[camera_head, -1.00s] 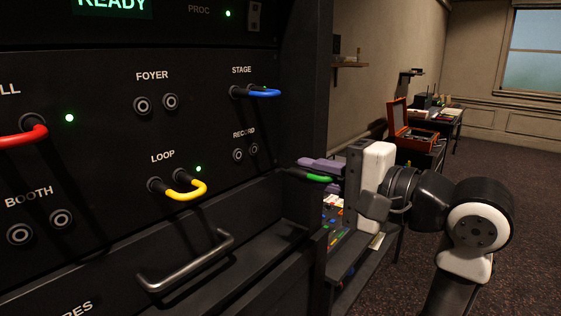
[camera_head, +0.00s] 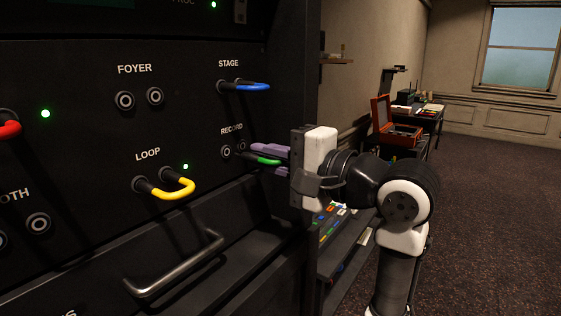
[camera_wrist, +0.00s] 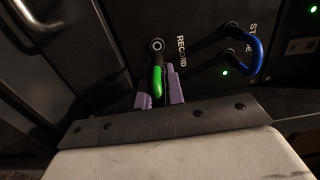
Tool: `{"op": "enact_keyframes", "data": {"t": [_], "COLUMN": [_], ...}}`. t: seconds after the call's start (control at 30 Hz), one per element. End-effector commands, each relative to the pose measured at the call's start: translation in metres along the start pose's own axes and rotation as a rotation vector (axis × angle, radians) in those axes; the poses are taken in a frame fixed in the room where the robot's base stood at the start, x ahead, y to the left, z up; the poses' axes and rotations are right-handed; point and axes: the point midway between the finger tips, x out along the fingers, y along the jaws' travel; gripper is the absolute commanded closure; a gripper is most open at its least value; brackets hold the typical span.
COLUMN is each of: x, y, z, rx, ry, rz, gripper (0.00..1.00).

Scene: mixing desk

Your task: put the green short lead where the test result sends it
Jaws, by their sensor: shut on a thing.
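The green short lead (camera_head: 264,160) is held between the purple fingers of my gripper (camera_head: 262,154), which is shut on it. Its free end points left at the panel, close to the two RECORD sockets (camera_head: 226,152). I cannot tell whether its plugs touch the sockets. In the wrist view the green lead (camera_wrist: 157,80) lies between the fingers (camera_wrist: 159,95), just below one RECORD socket (camera_wrist: 157,44). That socket looks empty; the other is not clearly seen there.
A blue lead (camera_head: 245,87) bridges STAGE, a yellow lead (camera_head: 168,188) LOOP, and a red lead (camera_head: 9,127) shows at the left edge. The FOYER sockets (camera_head: 139,98) are empty. A metal handle (camera_head: 175,268) juts out below. An open wooden box (camera_head: 397,125) stands behind.

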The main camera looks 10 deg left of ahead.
Motion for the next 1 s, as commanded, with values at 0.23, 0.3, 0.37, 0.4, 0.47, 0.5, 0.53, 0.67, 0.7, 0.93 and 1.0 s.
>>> {"op": "enact_keyframes", "data": {"t": [0.23, 0.3, 0.37, 0.4, 0.47, 0.5, 0.53, 0.67, 0.7, 0.93, 1.0], "x": [0.005, 0.005, 0.005, 0.005, 0.005, 0.005, 0.006, 0.010, 0.012, 0.022, 0.022], "y": [0.000, 0.000, 0.000, 0.000, 0.000, 0.000, 0.000, -0.001, -0.001, -0.001, 0.000], "z": [0.000, 0.000, 0.000, 0.000, 0.000, 0.000, 0.000, 0.001, 0.001, 0.002, 0.002], "rx": [-0.001, 0.000, 0.000, 0.000, 0.000, 0.000, 0.000, 0.000, 0.000, -0.001, -0.001], "ry": [0.001, 0.001, 0.001, 0.001, 0.001, 0.001, 0.001, 0.001, 0.001, 0.004, 0.005], "rz": [0.000, 0.000, 0.000, 0.000, 0.000, 0.000, 0.000, 0.002, 0.003, 0.007, 0.007], "gripper": [1.00, 1.00, 1.00, 1.00, 1.00, 1.00, 1.00, 1.00, 1.00, 1.00, 1.00]}}
